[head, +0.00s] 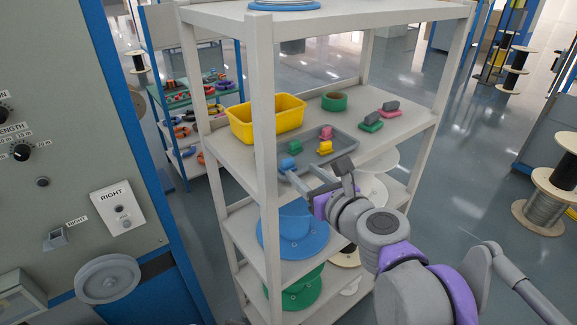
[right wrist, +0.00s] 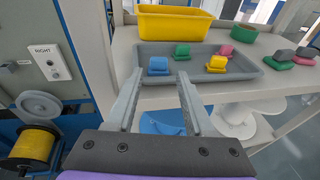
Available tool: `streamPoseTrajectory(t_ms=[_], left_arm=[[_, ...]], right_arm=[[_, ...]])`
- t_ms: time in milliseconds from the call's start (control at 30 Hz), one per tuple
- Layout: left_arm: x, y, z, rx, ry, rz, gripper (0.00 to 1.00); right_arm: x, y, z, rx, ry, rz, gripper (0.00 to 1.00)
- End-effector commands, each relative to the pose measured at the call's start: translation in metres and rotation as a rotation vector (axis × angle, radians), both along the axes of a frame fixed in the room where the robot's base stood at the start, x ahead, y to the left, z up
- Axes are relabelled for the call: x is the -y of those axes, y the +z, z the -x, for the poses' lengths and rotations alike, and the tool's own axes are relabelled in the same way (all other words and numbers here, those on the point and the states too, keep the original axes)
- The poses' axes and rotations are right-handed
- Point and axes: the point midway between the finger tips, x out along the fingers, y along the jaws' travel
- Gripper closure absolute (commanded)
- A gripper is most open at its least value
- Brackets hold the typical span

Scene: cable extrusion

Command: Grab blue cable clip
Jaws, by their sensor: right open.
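The blue cable clip (head: 286,165) lies near the front left of a grey tray (head: 345,146) on the shelf. It also shows in the right wrist view (right wrist: 158,66), just beyond my right gripper's fingertips. My right gripper (head: 295,173) reaches in from the right at the tray's front edge; in the right wrist view its two fingers (right wrist: 158,80) are apart with nothing between them. A yellow clip (head: 325,148), a pink clip (head: 326,133) and a green clip (head: 295,147) share the tray. My left gripper is not in view.
A yellow bin (head: 266,117) stands behind the tray, with a green tape roll (head: 334,102) to its right. More clips (head: 371,122) lie at the shelf's right. The shelf post (head: 262,110) stands close left of my gripper. Blue (head: 295,235) and green spools sit below.

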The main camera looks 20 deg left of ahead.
Motion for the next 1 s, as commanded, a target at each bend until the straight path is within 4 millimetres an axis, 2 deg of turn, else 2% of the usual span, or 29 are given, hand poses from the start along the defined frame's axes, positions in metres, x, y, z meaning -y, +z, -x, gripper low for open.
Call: streamPoseTrajectory(t_ms=[100, 367, 633, 967, 1000], left_arm=[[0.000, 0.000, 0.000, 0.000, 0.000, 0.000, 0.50], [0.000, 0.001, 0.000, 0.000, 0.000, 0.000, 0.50], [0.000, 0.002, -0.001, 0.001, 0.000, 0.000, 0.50], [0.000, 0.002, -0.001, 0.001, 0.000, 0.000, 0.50], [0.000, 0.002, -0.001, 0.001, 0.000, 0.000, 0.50]], right_arm=[[-0.012, -0.003, -0.014, 0.001, 0.000, 0.001, 0.47], [-0.025, -0.008, -0.029, 0.002, 0.002, 0.004, 0.47], [-0.049, -0.015, -0.057, 0.004, 0.001, 0.006, 0.47], [-0.054, -0.017, -0.062, 0.003, 0.001, 0.005, 0.47], [-0.054, -0.017, -0.062, 0.003, 0.001, 0.005, 0.53]])
